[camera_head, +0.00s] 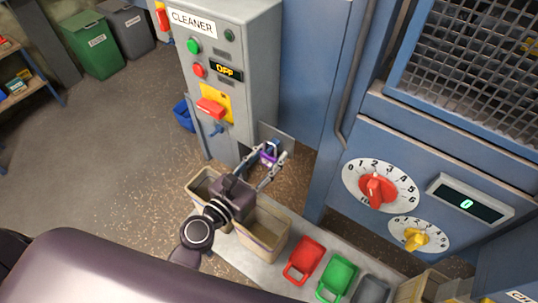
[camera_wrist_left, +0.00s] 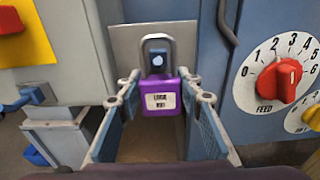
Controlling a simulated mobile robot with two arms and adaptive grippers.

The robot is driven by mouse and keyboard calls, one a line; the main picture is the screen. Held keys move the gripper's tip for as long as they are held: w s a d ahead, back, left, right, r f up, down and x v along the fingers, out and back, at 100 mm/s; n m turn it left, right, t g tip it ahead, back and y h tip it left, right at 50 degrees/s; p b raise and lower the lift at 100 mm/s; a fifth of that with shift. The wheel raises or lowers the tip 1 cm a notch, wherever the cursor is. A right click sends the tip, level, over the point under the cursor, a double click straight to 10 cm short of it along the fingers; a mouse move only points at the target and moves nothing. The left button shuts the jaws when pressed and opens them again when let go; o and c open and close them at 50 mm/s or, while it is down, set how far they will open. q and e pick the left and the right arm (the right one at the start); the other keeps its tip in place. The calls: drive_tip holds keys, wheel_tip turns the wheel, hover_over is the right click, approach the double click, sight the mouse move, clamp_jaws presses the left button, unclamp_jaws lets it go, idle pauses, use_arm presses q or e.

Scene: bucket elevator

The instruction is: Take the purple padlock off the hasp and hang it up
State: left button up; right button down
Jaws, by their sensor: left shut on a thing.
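The purple padlock (camera_wrist_left: 159,98), with a white label and a grey shackle, is between the fingertips of my left gripper (camera_head: 268,158). In the left wrist view the gripper (camera_wrist_left: 160,92) is shut on the padlock's body. The padlock is upright, and a blue peg (camera_wrist_left: 157,63) shows inside its shackle, in front of a grey plate (camera_wrist_left: 125,43). I cannot tell whether the shackle rests on the peg. On the cleaner cabinet (camera_head: 240,25), a red switch handle (camera_head: 210,107) sits on a yellow plate, with a blue fitting (camera_head: 217,130) below it. My right gripper is not in view.
Tan bins (camera_head: 265,243) stand below my left arm. A blue machine with a red dial (camera_head: 376,191) and a yellow dial (camera_head: 416,239) stands at right.

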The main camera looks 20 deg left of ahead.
use_arm(q)
drive_tip(key=shift+f+b, duration=0.75)
drive_tip(key=shift+f, duration=0.05)
idle(0.4)
drive_tip(key=o, duration=1.3)
drive_tip(key=shift+f+b+v, duration=0.2)
drive_tip(key=shift+b+v, duration=0.4)
drive_tip(key=shift+v, duration=0.65)
drive_tip(key=shift+f+b+v, duration=0.15)
drive_tip(key=shift+b+v, duration=0.4)
drive_tip(key=shift+v, duration=0.7)
drive_tip(key=b+v, duration=0.3)
drive_tip(key=v, duration=0.2)
drive_tip(key=shift+f, duration=0.2)
